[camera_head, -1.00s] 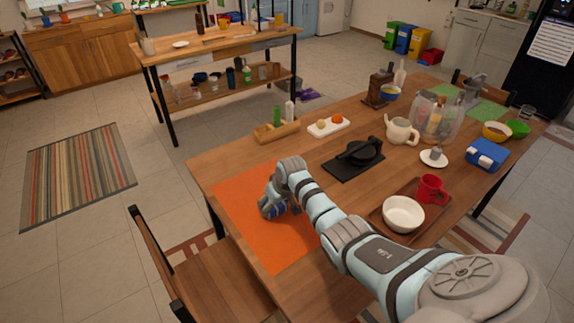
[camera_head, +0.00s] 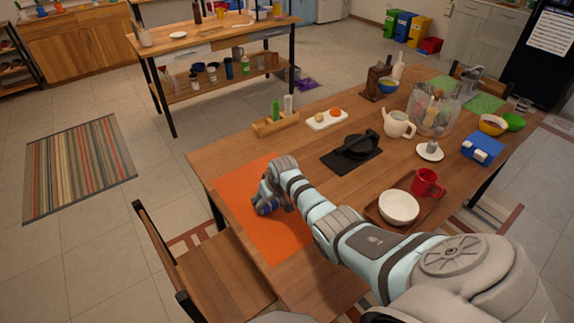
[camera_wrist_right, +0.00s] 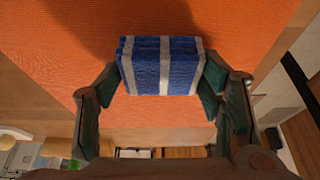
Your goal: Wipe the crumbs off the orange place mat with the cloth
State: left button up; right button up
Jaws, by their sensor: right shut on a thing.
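The orange place mat (camera_head: 271,242) lies flat near the table's left end; it fills much of the right wrist view (camera_wrist_right: 245,30). My right gripper (camera_head: 266,206) is low over the middle of the mat, pointing down. In the right wrist view the gripper (camera_wrist_right: 160,86) is shut on the folded blue cloth with white stripes (camera_wrist_right: 143,74), with a finger at each side of it. In the head view only a bit of blue cloth (camera_head: 267,209) shows under the gripper. I cannot make out crumbs on the mat. My left gripper is not in view.
A wooden caddy (camera_head: 275,125), a black trivet with a black pan (camera_head: 352,154), a white bowl (camera_head: 398,207) and a red mug (camera_head: 427,183) on a brown tray stand beyond or right of the mat. A wooden chair (camera_head: 222,264) stands at the near left edge.

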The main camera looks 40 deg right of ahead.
jog(key=d, duration=0.2)
jog(key=d+b, duration=0.1)
jog(key=d, duration=0.1)
jog(key=shift+s+f, duration=0.15)
jog(key=shift+s+d+b, duration=0.1)
jog(key=shift+d+b, duration=1.15)
jog(key=shift+d, duration=1)
jog(key=shift+d+r, duration=0.25)
notch_tip(320, 180, up, 4)
jog(key=p, duration=0.3)
jog(key=shift+f, duration=0.2)
notch_tip(320, 180, up, 5)
jog(key=p, duration=0.4)
jog(key=shift+f+p, duration=0.15)
jog(key=shift+p, duration=0.25)
jog(key=shift+a, duration=0.1)
